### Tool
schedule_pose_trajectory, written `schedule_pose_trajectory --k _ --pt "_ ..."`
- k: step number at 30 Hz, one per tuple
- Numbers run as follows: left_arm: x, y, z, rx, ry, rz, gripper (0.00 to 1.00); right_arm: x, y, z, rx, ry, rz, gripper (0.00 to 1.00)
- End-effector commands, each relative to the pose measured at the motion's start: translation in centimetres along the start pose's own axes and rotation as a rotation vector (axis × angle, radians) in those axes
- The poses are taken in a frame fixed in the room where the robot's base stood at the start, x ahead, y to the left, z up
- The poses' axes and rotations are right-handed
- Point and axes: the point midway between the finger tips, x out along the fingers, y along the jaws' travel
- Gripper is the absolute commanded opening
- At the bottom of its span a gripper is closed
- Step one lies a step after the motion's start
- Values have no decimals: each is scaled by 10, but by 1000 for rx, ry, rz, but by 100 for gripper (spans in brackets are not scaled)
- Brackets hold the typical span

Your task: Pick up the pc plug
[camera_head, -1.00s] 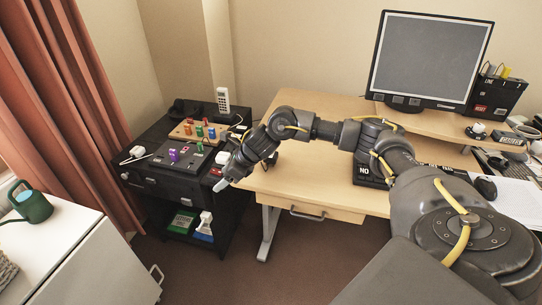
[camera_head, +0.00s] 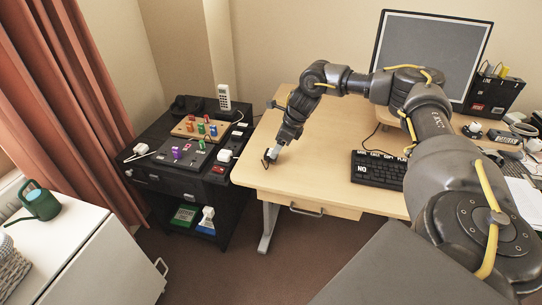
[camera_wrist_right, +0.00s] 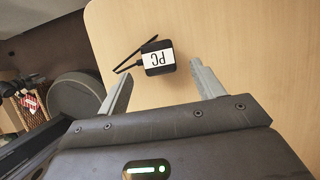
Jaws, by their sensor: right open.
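The pc plug (camera_wrist_right: 158,62) is a black block with a white label reading PC, upside down in the right wrist view. It lies on the wooden desk with a thin black cord or prong going off to its left. My right gripper (camera_wrist_right: 160,85) is open, its two pale fingers spread with the plug ahead of and between their tips, apparently not gripped. In the head view my right gripper (camera_head: 273,154) points down at the desk's left edge. A small dark shape at its tips there is too small to make out clearly. My left gripper is out of view.
A black cabinet (camera_head: 155,190) left of the desk holds a wooden peg board (camera_head: 185,131), a grey board and white plugs (camera_head: 225,156). A keyboard (camera_head: 380,170) and monitor (camera_head: 432,55) are on the desk. The desk's middle (camera_head: 320,140) is clear.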

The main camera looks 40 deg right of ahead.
Motion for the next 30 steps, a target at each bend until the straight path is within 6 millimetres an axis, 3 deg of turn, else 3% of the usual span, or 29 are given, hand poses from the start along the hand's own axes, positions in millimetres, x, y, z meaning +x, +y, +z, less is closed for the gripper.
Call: schedule_pose_trajectory --k 8,18,27,30 --pt "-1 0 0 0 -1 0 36 11 0 0 0 1 0 67" --pt "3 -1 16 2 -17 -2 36 55 1 4 0 1 -1 67" --pt "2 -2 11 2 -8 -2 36 59 0 4 1 -1 -2 67" --pt "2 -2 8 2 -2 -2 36 59 0 4 1 -1 -2 54"
